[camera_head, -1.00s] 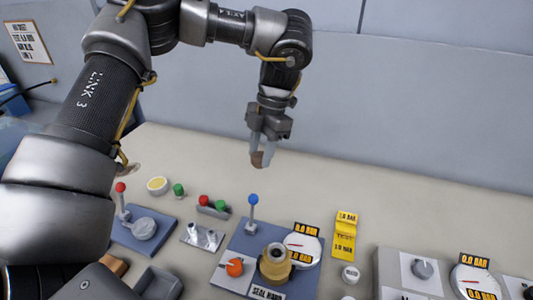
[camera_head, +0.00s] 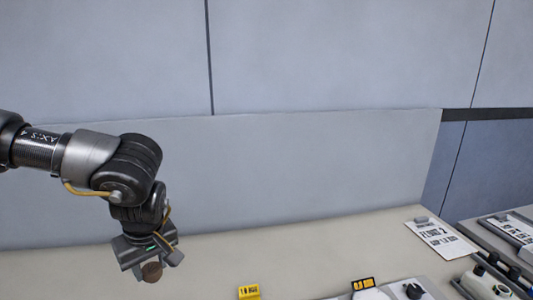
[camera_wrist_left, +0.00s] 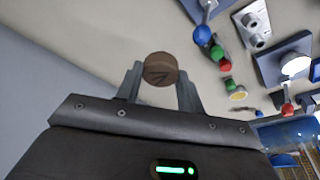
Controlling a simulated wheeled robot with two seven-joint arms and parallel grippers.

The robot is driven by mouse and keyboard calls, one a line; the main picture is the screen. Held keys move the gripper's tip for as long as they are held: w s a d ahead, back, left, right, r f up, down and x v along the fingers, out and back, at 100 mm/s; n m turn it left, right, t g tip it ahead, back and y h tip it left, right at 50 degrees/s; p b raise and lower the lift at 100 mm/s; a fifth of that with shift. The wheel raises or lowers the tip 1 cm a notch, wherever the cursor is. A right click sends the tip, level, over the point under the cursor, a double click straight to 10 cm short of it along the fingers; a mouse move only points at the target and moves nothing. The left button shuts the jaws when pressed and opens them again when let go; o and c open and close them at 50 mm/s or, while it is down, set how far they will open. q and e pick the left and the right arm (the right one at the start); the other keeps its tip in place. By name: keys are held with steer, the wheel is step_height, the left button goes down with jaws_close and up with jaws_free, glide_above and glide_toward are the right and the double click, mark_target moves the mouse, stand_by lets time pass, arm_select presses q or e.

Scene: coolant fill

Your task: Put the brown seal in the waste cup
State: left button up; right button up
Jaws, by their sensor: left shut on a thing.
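The brown seal (camera_head: 152,271) is a small round disc. My left gripper (camera_head: 150,267) is shut on it and holds it above the bench, at the lower left of the head view. In the left wrist view the seal (camera_wrist_left: 160,69) sits between the two grey fingertips (camera_wrist_left: 160,80), its flat face showing a dark mark. I cannot pick out the waste cup for certain; a small round dish with a yellow inside (camera_wrist_left: 238,96) shows in the left wrist view. My right gripper is not in view.
The wrist view shows a blue-knobbed lever (camera_wrist_left: 203,35), red and green knobs (camera_wrist_left: 217,52) and a metal fitting (camera_wrist_left: 253,22). In the head view, a yellow tag (camera_head: 249,292), a gauge (camera_head: 368,291) and a printed sheet (camera_head: 440,239) are on the bench (camera_head: 300,250).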

mark_target(156, 274)
arm_select(q)
steer(key=m, duration=0.1)
steer(key=s+d+m, duration=0.1)
steer(key=m, duration=0.1)
steer(key=s+d+m+h, duration=0.1)
steer(key=m, duration=0.1)
steer(key=shift+s+d+r+t, duration=0.1)
steer(key=shift+s+d+t, duration=0.05)
steer(key=shift+s+t, duration=0.15)
steer(key=shift+s+d+r+m, duration=0.1)
steer(key=shift+s+m, duration=0.2)
steer(key=shift+r, duration=0.25)
steer(key=shift+d, duration=0.15)
steer(key=shift+f, duration=0.1)
steer(key=shift+w+a, duration=0.1)
steer(key=shift+a, duration=0.1)
